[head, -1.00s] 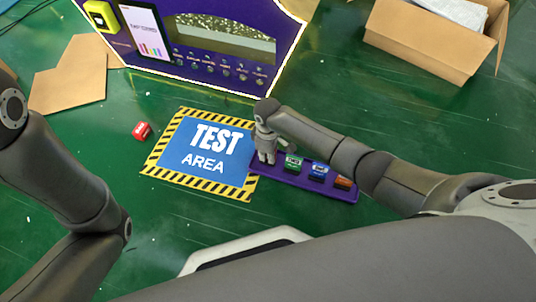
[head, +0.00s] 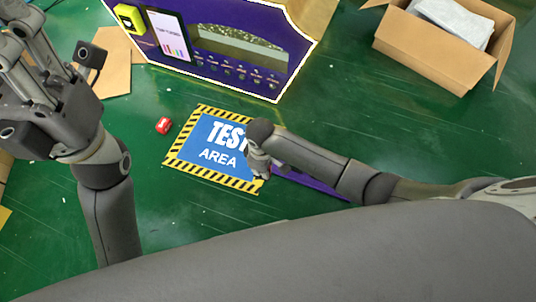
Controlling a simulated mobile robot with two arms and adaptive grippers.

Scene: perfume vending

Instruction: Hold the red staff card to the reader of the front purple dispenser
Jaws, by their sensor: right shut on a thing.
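The purple dispenser (head: 262,82) stands at the top of the head view, with a light outline, a dark screen panel (head: 168,33) and a row of buttons. A yellow unit with a dark square face (head: 130,18), which looks like its reader, is at its upper left. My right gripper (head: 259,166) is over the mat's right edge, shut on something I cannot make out. My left gripper (head: 58,36) is raised at upper left, fingers spread, empty.
The blue TEST AREA mat (head: 205,138) with a striped border lies below the dispenser. A purple tray (head: 312,182) is mostly hidden by my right arm. An open cardboard box (head: 425,45) stands at upper right. Flat cardboard (head: 115,60) lies left of the dispenser.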

